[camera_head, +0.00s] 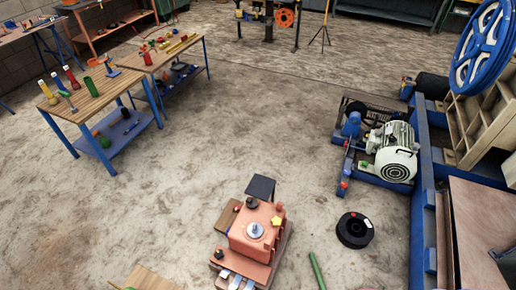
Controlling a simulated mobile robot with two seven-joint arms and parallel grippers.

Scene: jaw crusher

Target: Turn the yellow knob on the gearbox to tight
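The gearbox appears to be the orange-red box (246,243) at the bottom centre of the head view. A small yellow knob (276,221) sits on its upper right part, next to a round silver cap (256,230). The knob looks star-shaped. It is too small to tell how tight it is. Nothing is touching the knob. Neither of my grippers can be made out in this view.
A black ring-shaped part (355,230) and a green rod (317,270) lie on the floor right of the gearbox. A pale motor (395,155) stands by a blue frame (421,190). Workbenches with tools stand at upper left. The floor's middle is clear.

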